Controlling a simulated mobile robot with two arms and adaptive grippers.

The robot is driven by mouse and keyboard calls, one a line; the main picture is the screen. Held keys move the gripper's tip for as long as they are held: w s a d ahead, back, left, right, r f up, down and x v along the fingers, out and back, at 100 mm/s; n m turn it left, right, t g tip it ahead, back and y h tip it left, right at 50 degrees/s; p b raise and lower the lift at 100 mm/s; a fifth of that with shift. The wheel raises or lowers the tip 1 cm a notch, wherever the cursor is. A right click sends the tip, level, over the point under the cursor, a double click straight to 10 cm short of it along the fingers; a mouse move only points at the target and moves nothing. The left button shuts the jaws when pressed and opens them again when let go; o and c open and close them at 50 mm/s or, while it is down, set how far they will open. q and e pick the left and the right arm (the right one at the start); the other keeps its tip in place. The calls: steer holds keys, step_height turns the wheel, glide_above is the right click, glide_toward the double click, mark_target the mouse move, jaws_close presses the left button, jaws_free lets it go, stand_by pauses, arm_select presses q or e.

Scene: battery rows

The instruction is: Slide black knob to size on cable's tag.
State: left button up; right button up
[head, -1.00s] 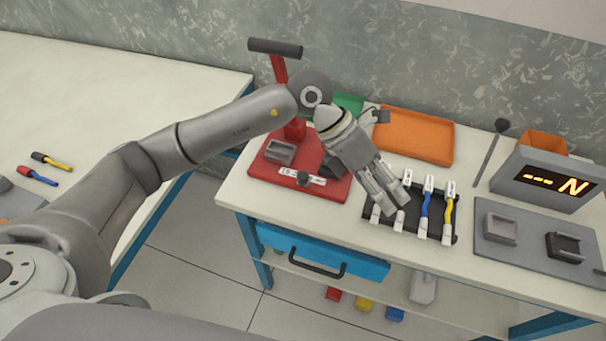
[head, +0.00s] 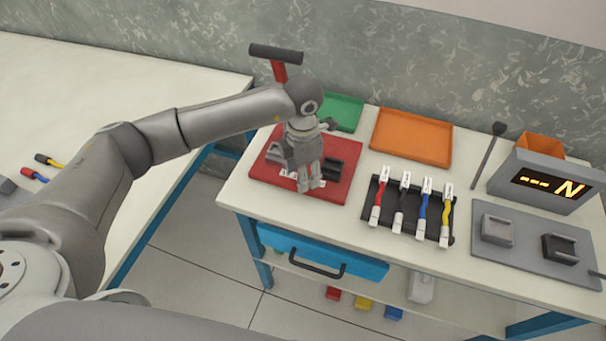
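The red crimping press (head: 259,174) stands at the left of the bench, with its dark lever handle (head: 276,53) raised at the back. My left gripper (head: 311,187) points down over the front of its base. It covers the black knob and most of the white size strip (head: 286,172). Whether its fingers touch or grip the knob cannot be told. A dark tray (head: 447,240) holds a red cable (head: 379,203), black cable (head: 401,203), blue cable (head: 424,206) and yellow cable (head: 446,210), each with white tags too small to read. My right gripper is not in view.
An orange tray (head: 412,137) and a green tray (head: 345,112) lie at the back. A grey plate (head: 515,252) with two blocks and a display (head: 550,184) reading "--- N" are at right. More cables (head: 48,160) lie on the left table.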

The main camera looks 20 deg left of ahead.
arm_select(q)
steer(key=shift+f, duration=1.2)
jaws_close()
